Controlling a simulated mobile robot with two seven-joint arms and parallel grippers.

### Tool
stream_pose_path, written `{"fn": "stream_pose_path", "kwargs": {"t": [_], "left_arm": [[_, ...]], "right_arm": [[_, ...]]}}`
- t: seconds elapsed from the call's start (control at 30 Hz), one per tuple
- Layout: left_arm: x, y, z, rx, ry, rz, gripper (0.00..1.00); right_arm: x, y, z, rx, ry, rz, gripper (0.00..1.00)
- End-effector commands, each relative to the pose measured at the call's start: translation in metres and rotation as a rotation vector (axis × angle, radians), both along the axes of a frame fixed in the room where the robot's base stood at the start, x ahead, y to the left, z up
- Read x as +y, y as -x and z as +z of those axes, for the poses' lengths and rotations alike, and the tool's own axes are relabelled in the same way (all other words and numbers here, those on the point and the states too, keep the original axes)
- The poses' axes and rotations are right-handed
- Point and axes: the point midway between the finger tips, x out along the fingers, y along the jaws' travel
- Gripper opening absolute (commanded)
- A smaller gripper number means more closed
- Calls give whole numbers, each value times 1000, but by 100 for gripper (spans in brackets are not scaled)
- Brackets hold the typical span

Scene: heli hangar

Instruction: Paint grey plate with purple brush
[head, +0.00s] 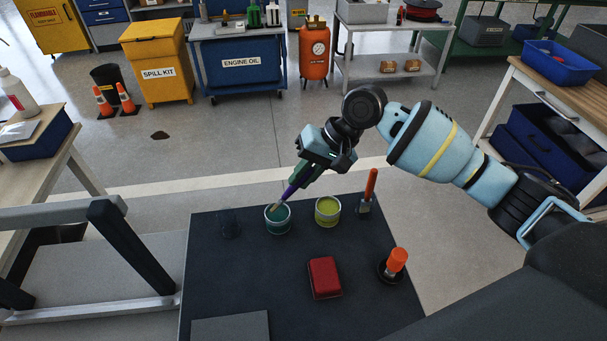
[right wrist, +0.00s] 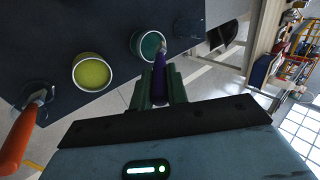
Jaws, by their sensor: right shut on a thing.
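The purple brush (head: 288,192) is in my right gripper (head: 301,178), which is shut on its handle. The brush points down and left, tilted, with its tip at the mouth of the teal paint can (head: 278,228). In the right wrist view the purple handle (right wrist: 159,75) runs from between the fingers to the teal can (right wrist: 137,52). Whether the bristles touch the paint is hard to tell. The grey plate (head: 230,328) lies flat at the front edge of the dark table, partly cut off by the picture. My left gripper is not in view.
On the dark table (head: 330,240) stand a yellow-green paint can (head: 327,211), an empty clear holder (head: 230,229), an orange-handled brush (head: 370,185) in a holder, a red block (head: 324,277) and an orange-handled thing (head: 397,260) on a black base. Space around the grey plate is clear.

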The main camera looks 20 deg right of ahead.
Motion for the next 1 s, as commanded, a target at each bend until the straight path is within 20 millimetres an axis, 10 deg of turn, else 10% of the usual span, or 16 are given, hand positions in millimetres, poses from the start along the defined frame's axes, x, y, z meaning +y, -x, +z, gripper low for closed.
{"fn": "stream_pose_path", "kwargs": {"t": [1.0], "left_arm": [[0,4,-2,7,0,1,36]], "right_arm": [[0,0,-8,1,0,1,0]]}}
